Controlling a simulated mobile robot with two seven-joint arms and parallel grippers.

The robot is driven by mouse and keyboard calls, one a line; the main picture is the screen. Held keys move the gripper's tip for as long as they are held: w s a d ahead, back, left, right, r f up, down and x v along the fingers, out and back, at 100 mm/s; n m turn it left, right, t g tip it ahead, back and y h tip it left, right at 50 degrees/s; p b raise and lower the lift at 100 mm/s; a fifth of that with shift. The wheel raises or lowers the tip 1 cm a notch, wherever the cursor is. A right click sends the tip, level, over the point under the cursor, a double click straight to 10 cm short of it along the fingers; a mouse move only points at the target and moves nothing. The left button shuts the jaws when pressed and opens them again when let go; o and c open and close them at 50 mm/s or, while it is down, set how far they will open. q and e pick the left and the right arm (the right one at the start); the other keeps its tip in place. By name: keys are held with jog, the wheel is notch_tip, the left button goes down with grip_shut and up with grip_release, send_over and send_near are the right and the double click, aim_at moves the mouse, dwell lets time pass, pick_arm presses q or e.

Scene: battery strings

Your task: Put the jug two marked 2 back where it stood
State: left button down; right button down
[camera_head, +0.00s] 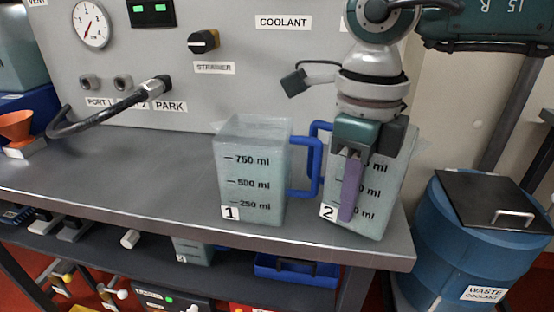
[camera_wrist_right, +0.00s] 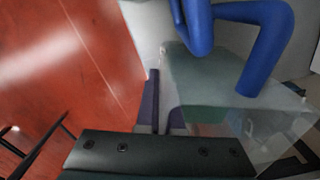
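Jug 2 (camera_head: 372,205) is a clear, tapered jug with a "2" label and a blue handle, at the right end of the bench. It looks slightly tilted, and I cannot tell whether its base touches the bench. My right gripper (camera_head: 350,187) points down, with a purple finger in front of jug 2's marked face. In the right wrist view the purple fingers (camera_wrist_right: 163,113) are close together beside the greenish jug body, and a blue handle (camera_wrist_right: 262,45) is at the upper right. Whether the jug's wall is between the fingers is unclear. My left gripper is not in view.
Jug 1 (camera_head: 254,180) stands upright just left of jug 2, its blue handle close to jug 2's handle. The bench (camera_head: 150,170) is clear left of jug 1. A blue waste coolant drum (camera_head: 450,260) stands right of the bench. A hose (camera_head: 110,112) hangs by the panel.

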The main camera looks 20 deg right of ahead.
jog(key=shift+f, duration=0.4)
jog(key=shift+f, duration=0.1)
jog(key=c, duration=1.1)
grip_release()
jog(key=shift+o, duration=0.2)
jog(key=shift+r, duration=0.3)
notch_tip(320, 180, up, 11)
jog(key=shift+f, duration=0.1)
jog(key=shift+r, duration=0.4)
jog(key=shift+a, duration=0.1)
